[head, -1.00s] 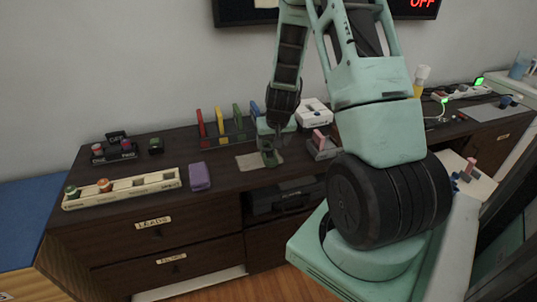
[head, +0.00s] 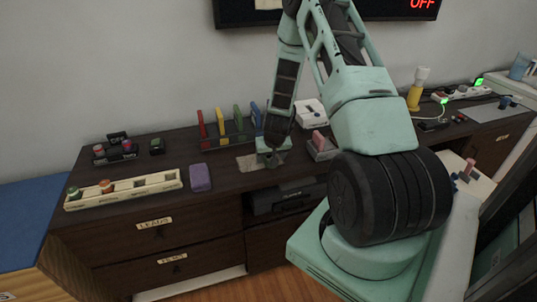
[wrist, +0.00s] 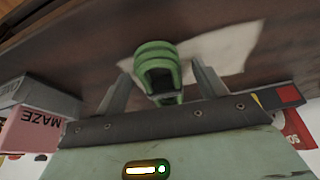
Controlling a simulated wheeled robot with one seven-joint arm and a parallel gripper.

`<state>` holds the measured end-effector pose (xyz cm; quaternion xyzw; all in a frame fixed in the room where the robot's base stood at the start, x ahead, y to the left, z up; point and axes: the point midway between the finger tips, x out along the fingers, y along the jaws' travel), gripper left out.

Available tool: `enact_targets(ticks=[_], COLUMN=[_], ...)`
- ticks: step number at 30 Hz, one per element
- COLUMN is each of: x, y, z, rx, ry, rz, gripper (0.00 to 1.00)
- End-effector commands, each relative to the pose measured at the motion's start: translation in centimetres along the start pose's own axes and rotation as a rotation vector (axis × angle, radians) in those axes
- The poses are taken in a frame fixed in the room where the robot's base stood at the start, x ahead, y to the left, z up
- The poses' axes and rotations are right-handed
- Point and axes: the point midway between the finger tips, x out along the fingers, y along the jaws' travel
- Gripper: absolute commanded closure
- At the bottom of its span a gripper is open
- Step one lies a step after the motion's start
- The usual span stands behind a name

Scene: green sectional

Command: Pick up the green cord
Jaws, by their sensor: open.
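The green cord (wrist: 157,62) shows in the wrist view as a small banded green bundle with a dark middle, on the dark desktop beside a pale sheet. My gripper (wrist: 162,84) is open, with one grey finger on each side of the cord. I cannot tell whether either finger touches it. In the head view my gripper (head: 272,156) is low over the desk near the pale sheet (head: 247,162), and I cannot make out the cord there.
A rack of coloured upright pieces (head: 228,125) stands behind left of my gripper. A pink block in a grey holder (head: 321,146) is close on its right. A purple block (head: 200,178) and a cream tray (head: 150,185) lie to the left.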

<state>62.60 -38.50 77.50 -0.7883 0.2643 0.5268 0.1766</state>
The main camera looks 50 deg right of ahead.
Motion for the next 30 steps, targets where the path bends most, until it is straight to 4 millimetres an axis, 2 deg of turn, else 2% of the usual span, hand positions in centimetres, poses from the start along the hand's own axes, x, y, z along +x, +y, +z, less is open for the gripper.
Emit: enact_targets(ticks=[4,9,22,26,30], x=[0.0,0.0,-0.6,-1.8,-4.0], y=[0.0,0.0,0.0,0.0,-0.1], z=[0.0,0.0,-0.3,-0.8,-1.8], rx=[0.0,0.0,-0.001,-0.001,-0.002], ry=[0.0,0.0,0.002,0.004,0.005], rz=[0.0,0.0,0.0,0.0,0.0], gripper=[0.29,0.76,0.78,0.78,0.78])
